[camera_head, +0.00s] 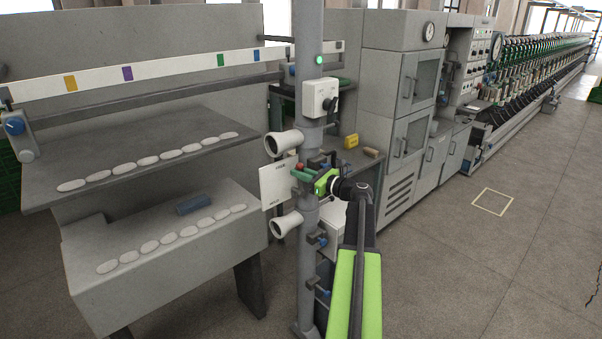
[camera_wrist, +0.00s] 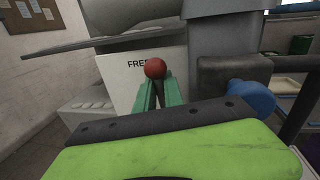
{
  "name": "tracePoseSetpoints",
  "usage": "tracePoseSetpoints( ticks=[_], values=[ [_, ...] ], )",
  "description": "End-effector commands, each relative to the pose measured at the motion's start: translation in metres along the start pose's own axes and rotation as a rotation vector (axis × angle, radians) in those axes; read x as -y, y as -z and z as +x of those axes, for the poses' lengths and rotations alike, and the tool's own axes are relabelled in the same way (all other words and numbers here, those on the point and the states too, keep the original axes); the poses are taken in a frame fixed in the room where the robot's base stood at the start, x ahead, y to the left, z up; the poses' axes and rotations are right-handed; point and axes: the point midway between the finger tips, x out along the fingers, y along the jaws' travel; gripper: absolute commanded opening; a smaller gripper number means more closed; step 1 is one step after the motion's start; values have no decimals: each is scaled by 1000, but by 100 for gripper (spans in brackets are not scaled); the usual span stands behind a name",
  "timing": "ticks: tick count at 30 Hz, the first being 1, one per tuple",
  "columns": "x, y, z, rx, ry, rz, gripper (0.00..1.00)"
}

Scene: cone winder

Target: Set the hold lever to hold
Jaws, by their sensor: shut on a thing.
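The hold lever shows as a red ball knob (camera_wrist: 155,69) in the wrist view, at the word FREE on a white plate (camera_wrist: 122,84). In the head view the red knob (camera_head: 300,167) is near the top of the white plate (camera_head: 276,186), which has a small unreadable mark near its bottom. My gripper (camera_head: 304,174) is at the lever, in front of the grey post. In the wrist view my gripper (camera_wrist: 159,92) has its green fingers closed on the dark lever just below the knob. The lever's lower part is hidden by the gripper.
The grey post (camera_head: 308,110) carries a switch box (camera_head: 320,97) above and two white funnels (camera_head: 284,143) above and below the gripper. A blue knob (camera_wrist: 252,97) is close on the right in the wrist view. Grey shelves (camera_head: 110,150) stand left. The floor at right is open.

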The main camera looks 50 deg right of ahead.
Motion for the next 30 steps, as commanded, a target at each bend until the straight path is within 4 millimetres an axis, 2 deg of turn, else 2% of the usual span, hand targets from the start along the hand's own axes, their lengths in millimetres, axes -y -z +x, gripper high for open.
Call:
tracePoseSetpoints(
  ticks=[1,16,17,30],
  values=[
    [2,-4,1,12,6,5,0],
    [3,-4,1,12,8,5,0],
    [10,-4,0,11,10,5,0],
    [-17,-6,16,5,-16,-51,0]
  ],
)
